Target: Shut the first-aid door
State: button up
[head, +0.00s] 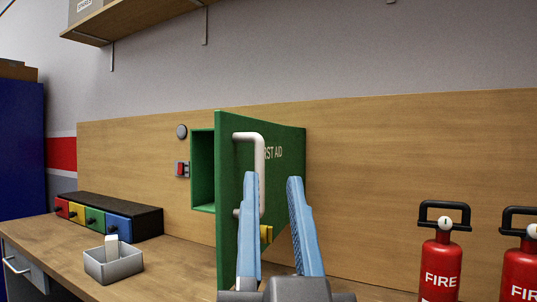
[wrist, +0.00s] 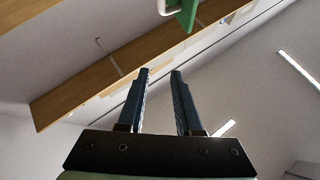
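The green first-aid door (head: 230,170) stands wide open in the head view, swung out from the green cabinet (head: 203,170) on the wooden back panel. It has a white bar handle (head: 262,150) and partly hidden "FIRST AID" lettering. My gripper (head: 272,180) is open, with its blue fingers in front of the door and handle in the picture. The left finger overlaps the handle's lower part; I cannot tell whether they touch. In the wrist view my gripper (wrist: 160,72) is open with nothing between its fingers. The door's green corner (wrist: 184,14) and handle end (wrist: 165,8) show at the top.
Two red fire extinguishers (head: 440,268) (head: 520,270) stand at the right. A grey open box (head: 113,268) and a row of coloured drawers (head: 95,216) are on the bench (head: 60,246) at the left. A wooden shelf (head: 120,22) hangs above.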

jog(key=w+p, duration=0.1)
jog(key=w+d+r+m+g+p, duration=0.1)
jog(key=p, duration=0.1)
jog(key=w+m+g+p, duration=0.1)
jog(key=p, duration=0.1)
jog(key=shift+d+r, duration=0.2)
jog(key=shift+r, duration=0.1)
grip_shut()
jog(key=d+f+m+g+y+p, duration=0.1)
jog(key=d+m+g+y+p, duration=0.35)
jog(key=m+p, duration=1.4)
jog(key=w+a+n+g+p, duration=0.1)
jog(key=w+a+n+p, duration=0.1)
jog(key=w+p, duration=0.4)
jog(key=w+a+n+h+p, duration=0.1)
jog(key=w+a+n+p, duration=0.2)
jog(key=w+n+p, duration=0.1)
jog(key=shift+w+f+n+g+p, duration=0.2)
jog(key=shift+w+n+g+p, duration=0.15)
jog(key=shift+w+p, duration=0.6)
